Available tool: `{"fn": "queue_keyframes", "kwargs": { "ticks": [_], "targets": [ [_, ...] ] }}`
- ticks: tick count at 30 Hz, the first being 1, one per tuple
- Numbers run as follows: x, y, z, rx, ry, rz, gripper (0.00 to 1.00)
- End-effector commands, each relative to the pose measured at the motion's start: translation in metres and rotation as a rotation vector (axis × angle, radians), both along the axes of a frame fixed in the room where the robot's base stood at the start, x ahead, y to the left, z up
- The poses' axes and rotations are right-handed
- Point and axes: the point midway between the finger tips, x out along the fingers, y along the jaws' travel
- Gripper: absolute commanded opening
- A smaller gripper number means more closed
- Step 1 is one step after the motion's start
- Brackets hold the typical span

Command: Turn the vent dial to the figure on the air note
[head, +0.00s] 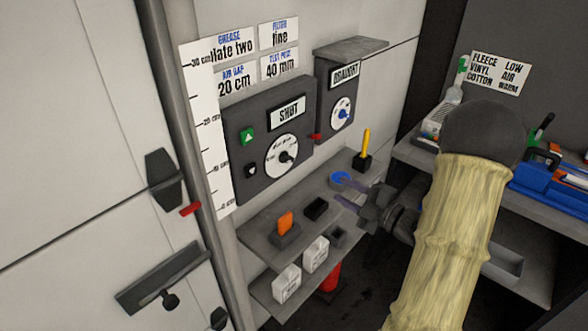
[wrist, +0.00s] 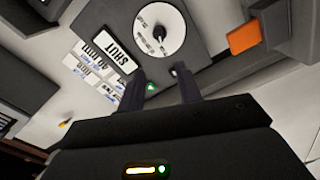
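A dark panel (head: 245,150) on the wall bears a "SHUT" sign (head: 288,113) and a white round dial (head: 277,165) with a dark knob. A smaller box labelled "DRAUGHT" (head: 346,73) has a white dial with a blue knob (head: 342,113). I cannot tell which is the vent dial. An "AIR GAP 20 cm" note (head: 236,82) is above the larger panel. My gripper (head: 345,190) is open and empty, apart from both dials. The larger dial (wrist: 160,35) shows beyond its fingers (wrist: 158,84) in the wrist view.
A grey shelf (head: 268,241) below the panels carries an orange block (head: 286,222), a blue round item (head: 340,178) and a yellow-handled tool (head: 366,143). A ruler strip (head: 208,140) stands left of the panel. A bench with a blue case is at right.

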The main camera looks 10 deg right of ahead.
Motion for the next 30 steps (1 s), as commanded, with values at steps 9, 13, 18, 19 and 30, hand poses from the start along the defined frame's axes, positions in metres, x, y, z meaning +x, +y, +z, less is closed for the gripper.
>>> {"fn": "queue_keyframes", "kwargs": {
  "ticks": [9,13,18,19,30],
  "targets": [
    [0.002,0.002,0.001,0.001,0.002,-0.001,0.35],
    [0.01,0.007,0.002,0.001,0.003,0.001,0.35],
    [0.029,0.022,0.003,0.002,0.004,0.002,0.35],
    [0.034,0.026,0.003,0.001,0.003,0.003,0.35],
    [0.087,0.064,0.003,0.001,0.004,0.001,0.35]
  ]
}}
